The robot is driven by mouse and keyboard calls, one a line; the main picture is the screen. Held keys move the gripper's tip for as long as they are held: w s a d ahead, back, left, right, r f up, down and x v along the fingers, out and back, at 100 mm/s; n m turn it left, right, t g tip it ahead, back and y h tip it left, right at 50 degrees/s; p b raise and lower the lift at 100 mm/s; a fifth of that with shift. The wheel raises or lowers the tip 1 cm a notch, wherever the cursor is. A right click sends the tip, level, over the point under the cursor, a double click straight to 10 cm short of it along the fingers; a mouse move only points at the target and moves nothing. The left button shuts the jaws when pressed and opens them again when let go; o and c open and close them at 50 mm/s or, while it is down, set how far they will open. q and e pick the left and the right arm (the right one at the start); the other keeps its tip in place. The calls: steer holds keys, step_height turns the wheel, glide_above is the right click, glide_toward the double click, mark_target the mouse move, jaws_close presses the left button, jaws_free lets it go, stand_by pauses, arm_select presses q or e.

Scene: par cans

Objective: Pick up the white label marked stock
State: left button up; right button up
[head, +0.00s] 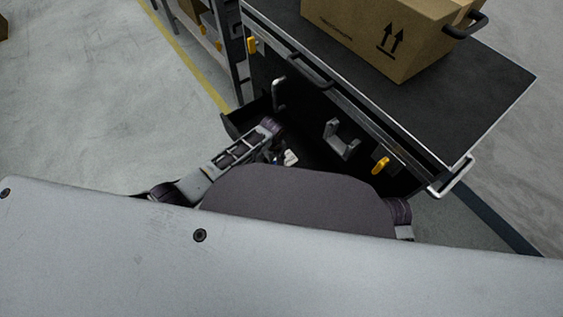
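My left arm reaches from the left into an open dark drawer under the cart's top. My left gripper (275,156) is at the arm's end, small and dark, and partly hidden behind my own body. I cannot tell whether its fingers are open or shut. A small white piece (290,158) shows right beside the gripper. It may be the white label, but no marking can be read, and I cannot tell whether the gripper touches it. My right gripper is not in view; only a bit of my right arm shows at the right of my body.
A black-topped cart (480,85) with metal edges and handles stands ahead, a cardboard box (370,40) on its top. Its open drawer (235,122) extends to the left. Yellow latches (380,165) sit on its front.

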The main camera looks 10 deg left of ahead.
arm_select(q)
steer(key=c, duration=0.9)
steer(key=shift+o, duration=0.2)
steer(key=shift+r, duration=0.1)
